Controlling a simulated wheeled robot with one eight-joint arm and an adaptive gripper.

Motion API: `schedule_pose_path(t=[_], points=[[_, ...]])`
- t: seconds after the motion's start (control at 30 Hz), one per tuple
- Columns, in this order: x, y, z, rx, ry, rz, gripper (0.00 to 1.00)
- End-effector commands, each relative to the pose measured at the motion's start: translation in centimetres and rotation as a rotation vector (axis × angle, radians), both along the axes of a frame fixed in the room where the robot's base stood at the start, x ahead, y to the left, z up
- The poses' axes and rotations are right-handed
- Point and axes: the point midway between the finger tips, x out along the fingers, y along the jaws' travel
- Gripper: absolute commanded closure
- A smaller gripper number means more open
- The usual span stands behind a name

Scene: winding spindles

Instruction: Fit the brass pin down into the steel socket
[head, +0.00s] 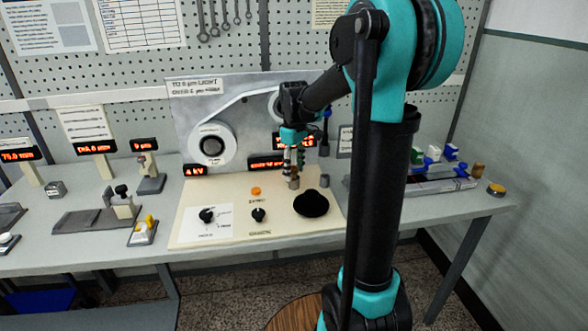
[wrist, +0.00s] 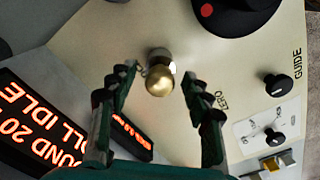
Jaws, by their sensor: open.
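In the wrist view a brass piece with a rounded end, which looks like the brass pin (wrist: 160,82), lies between the fingers of my gripper (wrist: 158,92). The fingers are open and apart from it on both sides. A grey steel part (wrist: 159,55) shows just beyond the brass end; I cannot tell whether it is the socket or how the two join. In the head view my gripper (head: 293,168) points down over the cream panel, just above a small steel cylinder (head: 294,183). The brass end is not clear there.
A black knob (head: 311,203) stands close on the right of my gripper, and it looms at the top of the wrist view (wrist: 240,12). Smaller knobs (head: 258,214) and an orange button (head: 256,191) are on the cream panel (head: 285,232). Lit displays (head: 195,170) stand behind.

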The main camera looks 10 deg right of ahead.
Motion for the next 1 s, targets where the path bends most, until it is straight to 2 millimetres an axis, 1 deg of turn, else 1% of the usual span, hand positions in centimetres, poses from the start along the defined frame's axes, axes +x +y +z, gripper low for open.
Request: schedule_pose_path(t=[0.07,0.17,0.27,0.5,0.6,0.7,0.83,1.0], points=[[0.0,0.0,0.3,0.0,0.0,0.0,0.5],[0.0,0.0,1.2,0.0,0.0,0.0,0.5],[0.0,0.0,2.8,0.0,0.0,0.0,0.5],[0.0,0.0,7.7,0.0,0.0,0.0,0.5],[0.0,0.0,9.4,0.0,0.0,0.0,0.5],[0.0,0.0,10.7,0.0,0.0,0.0,0.5],[0.0,0.0,11.7,0.0,0.0,0.0,0.5],[0.0,0.0,12.0,0.0,0.0,0.0,0.5]])
